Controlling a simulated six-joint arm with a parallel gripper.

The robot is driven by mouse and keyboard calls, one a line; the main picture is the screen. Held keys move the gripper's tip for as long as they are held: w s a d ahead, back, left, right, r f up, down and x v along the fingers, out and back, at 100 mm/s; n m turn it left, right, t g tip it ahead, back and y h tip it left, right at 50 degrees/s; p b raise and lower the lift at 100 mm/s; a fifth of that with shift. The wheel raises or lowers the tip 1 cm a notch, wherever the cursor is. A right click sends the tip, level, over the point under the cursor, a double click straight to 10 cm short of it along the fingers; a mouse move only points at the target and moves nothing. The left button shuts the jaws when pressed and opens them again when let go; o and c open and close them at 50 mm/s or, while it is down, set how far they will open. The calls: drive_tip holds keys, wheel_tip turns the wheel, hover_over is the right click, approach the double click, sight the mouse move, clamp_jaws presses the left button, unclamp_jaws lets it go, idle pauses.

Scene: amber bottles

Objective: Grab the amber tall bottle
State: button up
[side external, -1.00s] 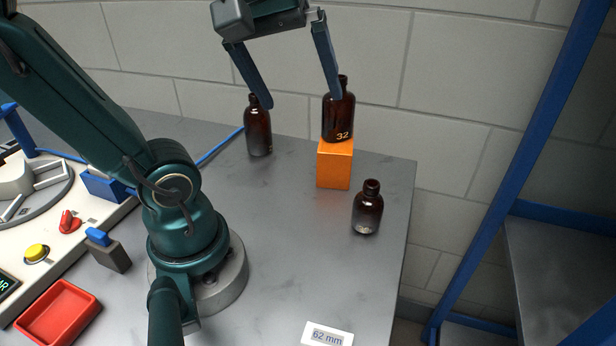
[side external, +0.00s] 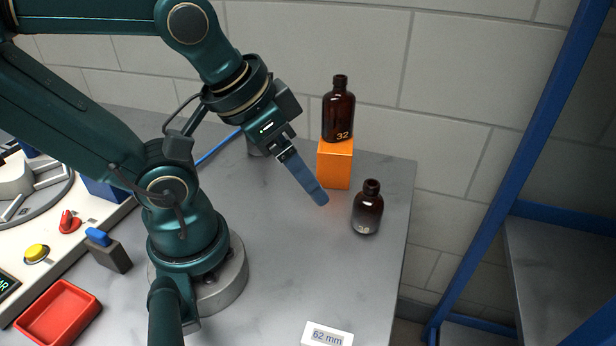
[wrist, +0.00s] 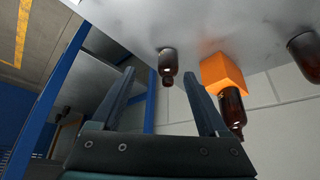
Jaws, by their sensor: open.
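In the side view, one amber bottle (side external: 338,118) marked 32 stands upright on an orange block (side external: 334,165). A shorter-looking amber bottle (side external: 367,212) stands on the table to the right. A third amber bottle is mostly hidden behind my arm; only its base (side external: 256,149) shows. My gripper (side external: 322,198) is open and tilted down to the right, its tips just left of the shorter bottle and in front of the block. In the wrist view, the shorter bottle (wrist: 167,62) appears between the spread fingers, apart from them. The marked bottle (wrist: 232,108) is outside the right finger.
The grey table (side external: 290,265) is clear in front; its right edge lies close to the shorter bottle. A label reading 62 mm (side external: 327,335) lies at the front. A red tray (side external: 58,312) and a blue rack (side external: 520,150) stand at the sides. A block wall is behind.

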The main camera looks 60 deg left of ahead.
idle(0.3)
drive_tip(key=w+a+r+m+g+y, duration=0.2)
drive_tip(key=a+m+g+y, duration=0.15)
drive_tip(key=a, duration=0.55)
drive_tip(key=w+a+r+m+g+y, duration=0.2)
drive_tip(key=a+m+y, duration=0.3)
drive_tip(key=a, duration=0.4)
drive_tip(key=w+a+r+m+g+y, duration=0.1)
drive_tip(key=a+r+m+g+y, duration=0.3)
drive_tip(key=a, duration=0.5)
drive_tip(key=shift+m+g, duration=0.35)
drive_tip(key=shift+m, duration=0.4)
drive_tip(key=a+f, duration=0.2)
drive_tip(key=f, duration=0.2)
drive_tip(key=a+f, duration=0.3)
drive_tip(key=f, duration=0.2)
drive_tip(key=s+a+f, duration=0.1)
drive_tip(key=a+f, duration=0.2)
drive_tip(key=f, duration=0.1)
drive_tip(key=shift+a+f, duration=0.15)
drive_tip(key=shift+f, duration=0.15)
drive_tip(key=shift+c, duration=0.3)
